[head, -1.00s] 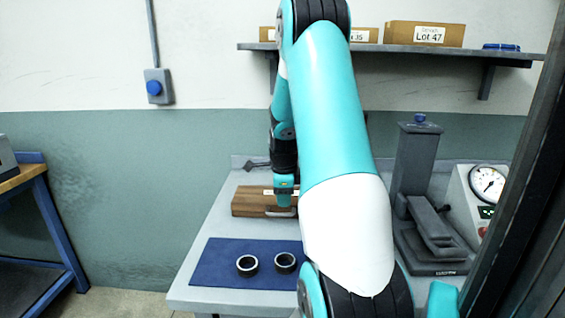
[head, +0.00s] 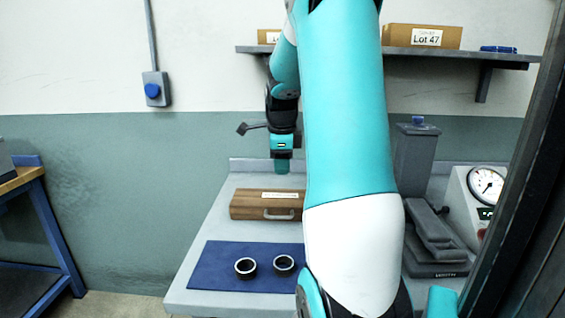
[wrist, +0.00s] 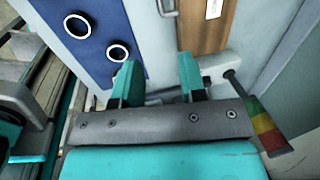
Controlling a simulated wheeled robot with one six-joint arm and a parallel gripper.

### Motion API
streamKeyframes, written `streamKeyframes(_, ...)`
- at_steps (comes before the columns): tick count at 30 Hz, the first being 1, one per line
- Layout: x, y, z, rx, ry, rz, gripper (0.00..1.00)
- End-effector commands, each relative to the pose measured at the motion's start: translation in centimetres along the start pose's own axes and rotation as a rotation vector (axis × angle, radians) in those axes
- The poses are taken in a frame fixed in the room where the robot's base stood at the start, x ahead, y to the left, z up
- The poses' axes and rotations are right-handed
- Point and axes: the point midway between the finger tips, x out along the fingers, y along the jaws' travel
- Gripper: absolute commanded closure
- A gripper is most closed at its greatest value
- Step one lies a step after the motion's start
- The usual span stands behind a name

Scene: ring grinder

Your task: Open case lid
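The brown wooden case (head: 252,206) sits on the grey bench behind the blue mat, with its lid down. Its pale handle (head: 280,214) is on the front face, and a white label is on top. My gripper (head: 282,167) is above and apart from the case, toward its back right. In the wrist view my gripper (wrist: 157,82) has its two teal fingers spread with nothing between them. The case (wrist: 203,32) and its handle (wrist: 166,8) show at the top of that view, beyond the fingers.
Two dark rings (head: 245,268) (head: 284,265) lie on the blue mat (head: 215,268). A dark grey press (head: 415,155) and a gauge box (head: 470,205) stand at the right. A shelf with cartons (head: 425,36) hangs above. Bench around the case is clear at left.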

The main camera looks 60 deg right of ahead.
Motion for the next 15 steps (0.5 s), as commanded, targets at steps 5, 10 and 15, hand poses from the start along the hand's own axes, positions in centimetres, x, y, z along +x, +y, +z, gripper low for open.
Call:
streamKeyframes(5, 0.0, 0.0, 0.0, 0.000, 0.000, 0.000, 0.62)
streamKeyframes(10, 0.0, 0.0, 0.0, 0.001, 0.000, 0.000, 0.62)
streamKeyframes(15, -0.4, 1.3, 2.2, -0.131, -0.023, 0.003, 0.62)
